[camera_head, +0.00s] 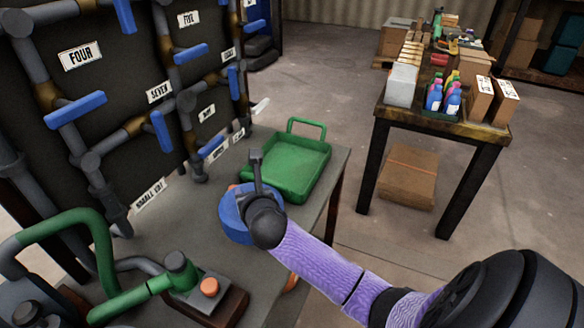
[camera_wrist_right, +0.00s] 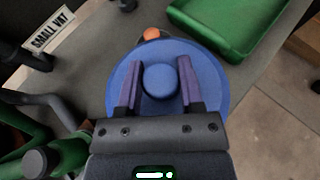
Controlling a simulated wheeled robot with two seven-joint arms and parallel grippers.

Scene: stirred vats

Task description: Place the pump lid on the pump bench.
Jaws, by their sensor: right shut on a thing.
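The pump lid is a round blue disc with a knob in its middle. It shows in the head view (camera_head: 236,218) and from above in the right wrist view (camera_wrist_right: 215,88). My right gripper (camera_wrist_right: 159,82) is shut on the lid's knob, one finger on each side. In the head view the right gripper (camera_head: 256,180) and wrist cover part of the lid. The lid is over the grey-topped bench (camera_head: 175,225); I cannot tell whether it touches the top. My left gripper is not in view.
A green tray (camera_head: 285,185) with a handle lies behind the lid. Green pipework (camera_head: 95,225) and a block with an orange button (camera_head: 209,287) stand at front left. A labelled panel (camera_head: 110,130) with blue-handled pipes rises behind. An orange item (camera_wrist_right: 151,34) sits beside the lid.

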